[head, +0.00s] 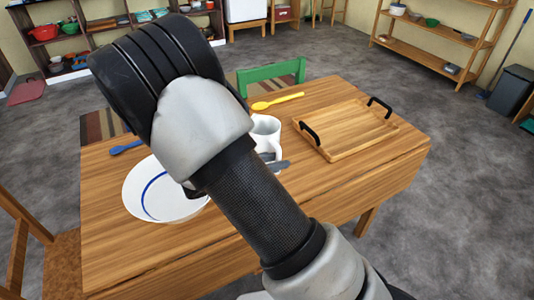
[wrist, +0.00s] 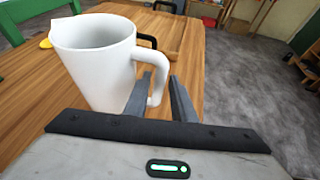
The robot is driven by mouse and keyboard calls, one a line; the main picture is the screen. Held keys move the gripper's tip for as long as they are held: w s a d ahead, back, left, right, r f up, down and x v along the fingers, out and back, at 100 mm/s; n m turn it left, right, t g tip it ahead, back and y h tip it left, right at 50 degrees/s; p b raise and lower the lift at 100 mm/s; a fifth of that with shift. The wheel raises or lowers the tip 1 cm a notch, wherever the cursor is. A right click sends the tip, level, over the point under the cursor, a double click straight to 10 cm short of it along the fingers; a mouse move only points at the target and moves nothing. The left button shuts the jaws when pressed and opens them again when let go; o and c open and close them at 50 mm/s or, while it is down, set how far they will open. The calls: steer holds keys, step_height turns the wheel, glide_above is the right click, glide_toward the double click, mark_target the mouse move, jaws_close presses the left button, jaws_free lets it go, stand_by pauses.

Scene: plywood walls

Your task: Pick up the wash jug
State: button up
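The wash jug is a white jug (head: 267,126) standing upright on the wooden table, partly hidden behind my arm in the head view. In the wrist view the jug (wrist: 92,62) fills the upper left, with its spout to the left and its handle toward the right. My gripper (wrist: 162,88) has its two grey fingers apart, one on each side of the handle's lower part. I cannot tell whether either finger touches the handle. The fingers also show just below the jug in the head view (head: 275,163).
A white bowl with a blue line (head: 150,200) sits left of the jug. A wooden tray (head: 345,148) with black handles lies to the right. A yellow spoon (head: 277,101) and a blue spoon (head: 125,147) lie on the table. A green-backed chair (head: 272,74) stands behind.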

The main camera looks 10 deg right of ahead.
steer(key=b+x, duration=0.1)
steer(key=x, duration=0.4)
steer(key=shift+f, duration=0.1)
jaws_close()
steer(key=shift+w, duration=0.1)
stand_by(1.1)
